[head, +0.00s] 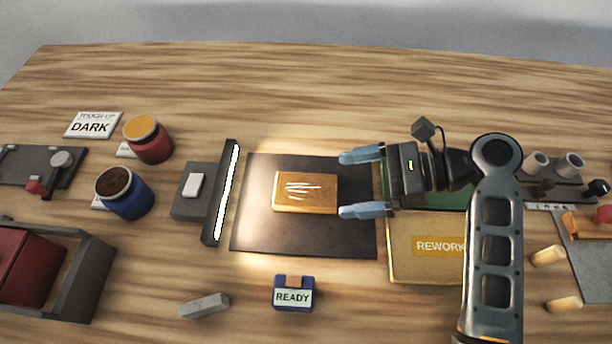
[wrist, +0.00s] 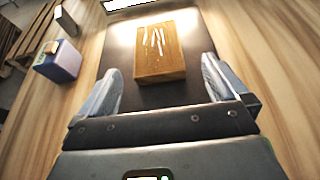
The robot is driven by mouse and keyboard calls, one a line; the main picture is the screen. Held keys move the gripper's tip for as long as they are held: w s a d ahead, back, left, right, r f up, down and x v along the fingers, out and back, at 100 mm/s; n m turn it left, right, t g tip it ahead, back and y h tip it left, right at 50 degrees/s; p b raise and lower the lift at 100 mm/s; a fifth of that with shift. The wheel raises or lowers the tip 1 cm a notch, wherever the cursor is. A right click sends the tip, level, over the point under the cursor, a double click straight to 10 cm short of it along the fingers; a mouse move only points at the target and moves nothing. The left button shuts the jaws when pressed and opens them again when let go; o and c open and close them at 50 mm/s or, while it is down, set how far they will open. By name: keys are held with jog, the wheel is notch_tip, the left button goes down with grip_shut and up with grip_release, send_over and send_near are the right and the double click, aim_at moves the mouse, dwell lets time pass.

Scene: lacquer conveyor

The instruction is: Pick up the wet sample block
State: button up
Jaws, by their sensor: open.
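The sample block (head: 305,193) is an orange-brown wooden block with white scratch-like streaks on top. It lies flat on a dark mat (head: 262,232), lit by the lamp bar beside it. My gripper (head: 362,184) is open, with its blue fingers pointing left toward the block from its right side. The fingertips are close to the block's right end, and nothing is between them. In the wrist view the block (wrist: 160,55) lies ahead, between and beyond the two fingers (wrist: 160,85). Whether the fingertips overlap the block's near end is hard to tell.
A bright lamp bar (head: 228,192) stands left of the mat. A READY box (head: 293,293) and a grey bar (head: 204,305) lie in front. A yellow REWORK tray (head: 420,265) lies to the right, partly under my arm. Red (head: 152,148) and blue (head: 124,196) jars stand left. The back of the table is clear.

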aim_at(309, 190)
jog(key=x, duration=0.7)
jog(key=shift+s+a+r+p, duration=0.1)
jog(key=shift+s+a+p, duration=0.1)
jog(key=shift+a+p, duration=0.1)
jog(key=shift+c, duration=0.2)
jog(key=c, duration=1)
jog(key=shift+r, duration=0.1)
